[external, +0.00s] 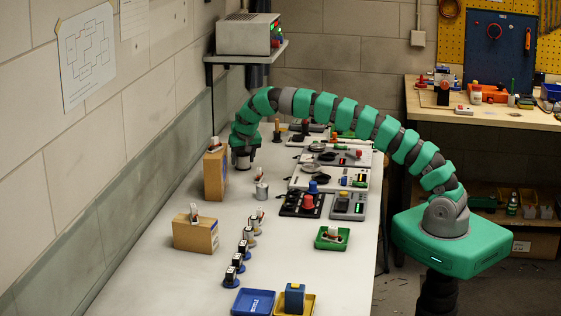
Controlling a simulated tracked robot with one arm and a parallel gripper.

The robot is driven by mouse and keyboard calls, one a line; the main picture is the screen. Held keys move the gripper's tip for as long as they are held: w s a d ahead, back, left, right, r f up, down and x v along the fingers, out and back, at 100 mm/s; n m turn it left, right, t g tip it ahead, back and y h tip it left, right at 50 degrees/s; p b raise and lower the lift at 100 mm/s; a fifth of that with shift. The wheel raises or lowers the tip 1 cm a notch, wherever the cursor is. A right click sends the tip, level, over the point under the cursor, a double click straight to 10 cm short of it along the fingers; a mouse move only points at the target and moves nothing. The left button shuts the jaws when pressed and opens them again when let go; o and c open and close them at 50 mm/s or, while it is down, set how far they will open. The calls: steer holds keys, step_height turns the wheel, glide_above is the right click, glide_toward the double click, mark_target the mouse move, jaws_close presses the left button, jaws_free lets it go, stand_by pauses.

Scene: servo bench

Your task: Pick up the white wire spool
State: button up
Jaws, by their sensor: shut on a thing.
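My green segmented arm arches over the bench from the right. My gripper (243,165) points down beside the tall cardboard box at the bench's far left. It is shut on a small pale thing (242,160) that looks like the white wire spool; the jaws and the small size hide its detail. I cannot tell whether it is clear of the bench top. A small pale grey cylinder (261,191) stands on the bench a little nearer the camera, apart from my gripper.
The tall cardboard box (215,175) stands close on the left, with a lower box (196,235) nearer the camera. A row of small dark-and-white parts (238,262) runs along the bench. Panels (320,180) lie right of my gripper. Green (332,245), blue (253,303) and yellow trays are at the front.

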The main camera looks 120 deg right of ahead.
mark_target(242, 152)
steer(key=shift+r+p, duration=0.35)
steer(key=shift+r, duration=1.45)
steer(key=s+a, duration=0.2)
steer(key=a, duration=0.2)
steer(key=s+a+r, duration=0.1)
steer(key=s+a, duration=0.1)
steer(key=a, duration=0.2)
steer(key=s+a, duration=0.3)
steer(key=a, duration=0.2)
steer(key=shift+r, duration=0.15)
steer(key=shift+s+a+r, duration=0.1)
steer(key=shift+s+a, duration=0.25)
steer(key=shift+a, duration=0.15)
